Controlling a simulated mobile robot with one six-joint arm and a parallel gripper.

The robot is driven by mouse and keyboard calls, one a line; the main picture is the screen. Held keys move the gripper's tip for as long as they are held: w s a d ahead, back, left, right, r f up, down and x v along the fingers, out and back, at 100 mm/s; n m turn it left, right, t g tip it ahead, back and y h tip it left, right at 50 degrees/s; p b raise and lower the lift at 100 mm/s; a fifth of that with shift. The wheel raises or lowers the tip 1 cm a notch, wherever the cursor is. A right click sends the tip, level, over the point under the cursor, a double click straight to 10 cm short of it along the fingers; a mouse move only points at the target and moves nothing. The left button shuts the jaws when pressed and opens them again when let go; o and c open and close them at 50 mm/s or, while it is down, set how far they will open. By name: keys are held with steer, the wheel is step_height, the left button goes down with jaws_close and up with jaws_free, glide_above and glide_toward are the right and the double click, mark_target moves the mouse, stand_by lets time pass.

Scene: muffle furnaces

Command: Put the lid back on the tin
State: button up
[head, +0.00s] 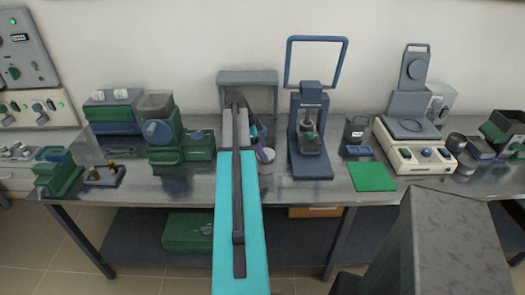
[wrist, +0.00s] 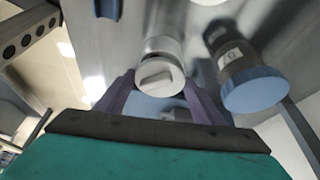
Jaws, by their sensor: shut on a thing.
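The tin (head: 267,167) is a small pale grey cylinder on the bench, just right of my arm's end; its body also shows in the wrist view (wrist: 164,46). A round pale lid (wrist: 172,82) with a raised bar lies between the purple fingers of my gripper (wrist: 160,78), in line with the tin. My gripper (head: 264,153) is shut on the lid. I cannot tell whether the lid touches the tin's rim or is a little apart from it. My arm hides part of the tin's surroundings in the head view.
A dark labelled jar with a blue cap (wrist: 256,90) stands close to the tin's right in the wrist view. A grey arch-shaped stand (head: 247,77) is behind. A blue press (head: 309,135) stands to the right, and a green machine (head: 165,140) to the left. A green mat (head: 372,177) lies farther right.

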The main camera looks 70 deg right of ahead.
steer(key=shift+f+b, duration=0.45)
steer(key=shift+f, duration=0.3)
stand_by(0.8)
steer(key=o, duration=1.5)
steer(key=shift+r, duration=0.1)
steer(key=shift+r+p, duration=1.6)
steer(key=shift+r, duration=1.8)
steer(key=shift+r, duration=0.1)
